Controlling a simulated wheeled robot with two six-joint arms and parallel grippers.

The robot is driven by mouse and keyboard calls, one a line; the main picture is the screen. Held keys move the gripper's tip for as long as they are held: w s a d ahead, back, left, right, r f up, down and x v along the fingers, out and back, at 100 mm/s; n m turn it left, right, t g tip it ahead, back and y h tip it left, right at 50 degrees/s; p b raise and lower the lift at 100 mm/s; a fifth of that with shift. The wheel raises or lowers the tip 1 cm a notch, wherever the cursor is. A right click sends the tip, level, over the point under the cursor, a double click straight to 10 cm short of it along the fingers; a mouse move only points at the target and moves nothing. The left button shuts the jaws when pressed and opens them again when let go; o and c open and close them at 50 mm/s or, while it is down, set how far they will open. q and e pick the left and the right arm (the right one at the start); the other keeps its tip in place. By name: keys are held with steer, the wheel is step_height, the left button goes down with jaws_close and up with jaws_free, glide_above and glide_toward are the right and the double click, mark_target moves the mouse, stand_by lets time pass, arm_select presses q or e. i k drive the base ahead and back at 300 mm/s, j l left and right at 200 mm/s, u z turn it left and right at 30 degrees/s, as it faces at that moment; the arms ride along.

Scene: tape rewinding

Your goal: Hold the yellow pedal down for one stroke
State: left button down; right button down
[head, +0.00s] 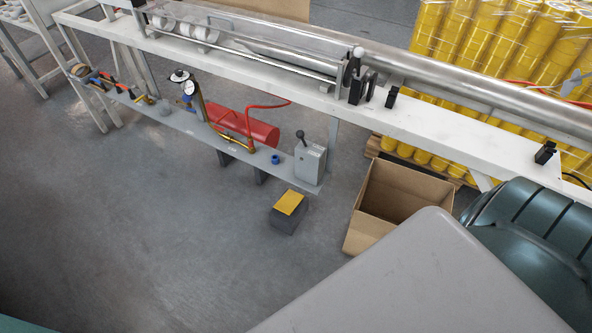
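The yellow pedal (290,202) is a small flat yellow plate on top of a dark grey block (285,220). It sits on the floor just in front of the right end of the machine's lower shelf. Its top looks slightly tilted; I cannot tell whether it is pressed. Nothing is seen touching it. Neither of my grippers shows in the head view.
A grey control box (310,163) with a black-knobbed lever stands on the lower shelf (185,125). A red cylinder (250,128) lies behind that shelf. An open cardboard box (400,200) stands right of the pedal. The floor (170,220) left of the pedal is clear.

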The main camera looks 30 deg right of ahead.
mark_target(290, 201)
steer(key=i+j+z, duration=0.1)
steer(key=i+z, duration=0.35)
steer(key=i+j+z, duration=0.2)
steer(key=i+z, duration=0.15)
steer(key=z, duration=0.15)
steer(key=i+j+z, duration=0.65)
steer(key=j+z, duration=0.3)
steer(key=z, duration=0.35)
steer(key=k+l+z, duration=0.2)
steer(key=l, duration=0.35)
steer(key=k+l+z, duration=0.1)
steer(key=l, duration=0.2)
steer(key=k, duration=0.05)
